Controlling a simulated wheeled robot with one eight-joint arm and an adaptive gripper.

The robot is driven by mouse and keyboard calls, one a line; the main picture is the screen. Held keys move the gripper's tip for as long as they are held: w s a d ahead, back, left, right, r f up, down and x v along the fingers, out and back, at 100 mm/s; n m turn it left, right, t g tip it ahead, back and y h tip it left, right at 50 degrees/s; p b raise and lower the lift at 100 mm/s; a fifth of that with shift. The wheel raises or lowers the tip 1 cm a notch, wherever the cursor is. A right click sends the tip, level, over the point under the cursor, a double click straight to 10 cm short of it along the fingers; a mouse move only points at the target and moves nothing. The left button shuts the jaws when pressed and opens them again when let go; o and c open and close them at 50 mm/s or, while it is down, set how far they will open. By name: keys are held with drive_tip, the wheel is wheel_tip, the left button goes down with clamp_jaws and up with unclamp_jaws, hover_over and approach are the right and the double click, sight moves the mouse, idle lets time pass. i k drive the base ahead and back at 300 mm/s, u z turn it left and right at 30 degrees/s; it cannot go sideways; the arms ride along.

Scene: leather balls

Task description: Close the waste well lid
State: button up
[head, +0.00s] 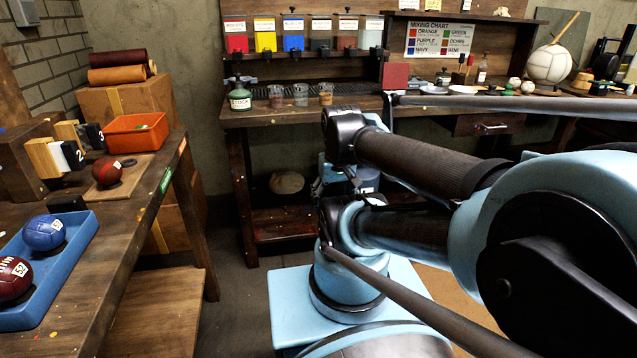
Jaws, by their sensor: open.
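I cannot make out a waste well or its lid in the head view. My blue and black arm fills the right and lower middle of the view and hides part of the floor and of the back bench. I cannot make out the fingers of my gripper anywhere in this view.
The left table (118,222) holds a blue tray (84,238) with two balls, a maroon ball (107,171) and an orange bin (136,135). Floor shows between them.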

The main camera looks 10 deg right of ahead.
sight(395, 74)
drive_tip(key=k, duration=1.3)
drive_tip(key=z, duration=0.25)
drive_tip(key=i, duration=0.75)
drive_tip(key=z, duration=0.4)
drive_tip(key=i, duration=1.25)
drive_tip(key=u, duration=0.05)
